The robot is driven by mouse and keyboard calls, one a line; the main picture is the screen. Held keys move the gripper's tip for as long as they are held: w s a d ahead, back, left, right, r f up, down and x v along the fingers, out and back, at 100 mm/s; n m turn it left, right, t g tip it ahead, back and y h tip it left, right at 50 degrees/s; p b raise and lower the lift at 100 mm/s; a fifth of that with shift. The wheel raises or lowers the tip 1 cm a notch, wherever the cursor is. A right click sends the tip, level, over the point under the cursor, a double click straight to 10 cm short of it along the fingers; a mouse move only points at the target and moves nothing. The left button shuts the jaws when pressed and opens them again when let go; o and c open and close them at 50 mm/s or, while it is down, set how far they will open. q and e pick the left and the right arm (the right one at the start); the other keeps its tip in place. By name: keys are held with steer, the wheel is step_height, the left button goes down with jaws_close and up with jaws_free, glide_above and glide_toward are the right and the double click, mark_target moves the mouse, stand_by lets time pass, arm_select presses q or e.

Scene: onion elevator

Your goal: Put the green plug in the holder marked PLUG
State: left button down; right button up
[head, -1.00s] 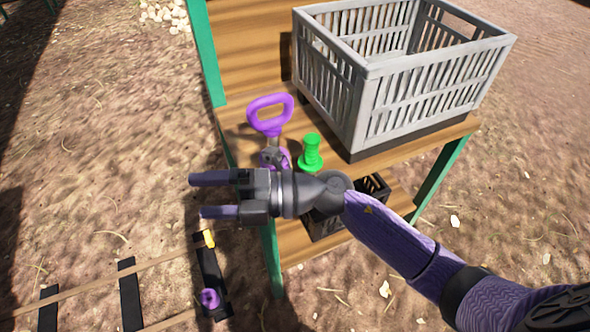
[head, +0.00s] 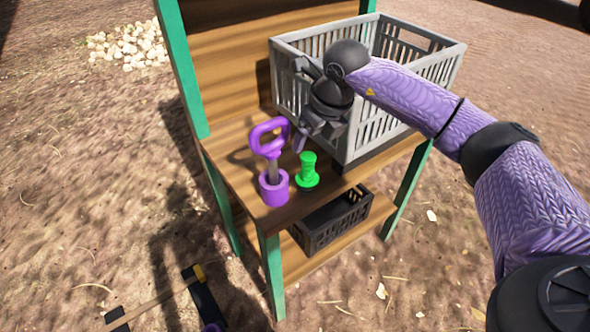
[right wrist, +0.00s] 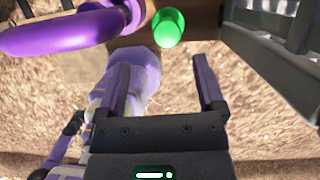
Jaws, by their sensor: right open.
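The green plug (head: 308,172) stands upright on its wide base on the wooden table top, beside the purple-handled tool. It also shows in the right wrist view (right wrist: 168,28), ahead of and between the fingers. My right gripper (head: 318,138) is above the plug, in front of the grey crate, with its fingers pointing down. In the right wrist view (right wrist: 163,78) its fingers are apart with nothing between them. I cannot make out a holder marked PLUG. My left gripper is not in view.
A purple-handled tool (head: 270,140) stands in a purple cup (head: 273,189) left of the plug. A large grey crate (head: 366,160) stands right behind it. A black crate (head: 335,222) sits on the lower shelf. Green posts (head: 273,275) frame the table.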

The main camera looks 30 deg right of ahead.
mark_target(309, 156)
steer(key=b+x, duration=0.1)
steer(key=x, duration=0.2)
steer(key=b+x, duration=0.2)
steer(key=x, duration=0.1)
steer(key=d+b+x, duration=0.1)
steer(key=b+x, duration=0.1)
steer(key=x, duration=0.1)
steer(key=shift+s+f, duration=0.1)
steer(key=shift+f, duration=0.35)
steer(key=shift+c, duration=0.4)
jaws_close()
